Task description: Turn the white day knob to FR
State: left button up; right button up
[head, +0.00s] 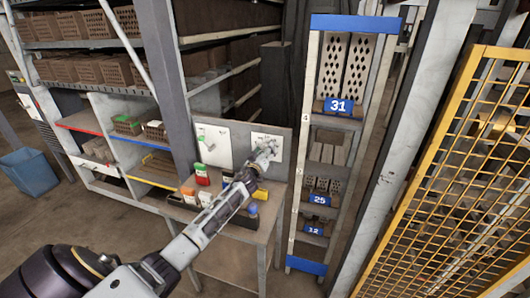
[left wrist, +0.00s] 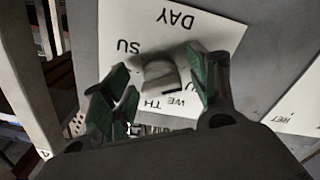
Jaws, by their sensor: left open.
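The white day knob (left wrist: 160,74) sits on a white card (left wrist: 222,30) with the printed word DAY, upside down in the left wrist view. SU, TH and WE can be read around the knob; FR cannot be made out, and the fingers cover part of the card. My left gripper (left wrist: 162,82) is open, its green-padded fingers on either side of the knob, with visible gaps. In the head view my left gripper (head: 266,153) is in front of the right-hand card (head: 258,142) on the grey panel and hides the knob. My right gripper is not in view.
A second white card (head: 213,146) is left on the same panel. Below stands a small table (head: 258,238) with coloured containers (head: 203,174) close under my arm. A tall rack (head: 306,140) stands right of the panel, and a yellow mesh fence (head: 440,190) further right.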

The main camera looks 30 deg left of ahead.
pick_arm(q)
jog(key=c, duration=1)
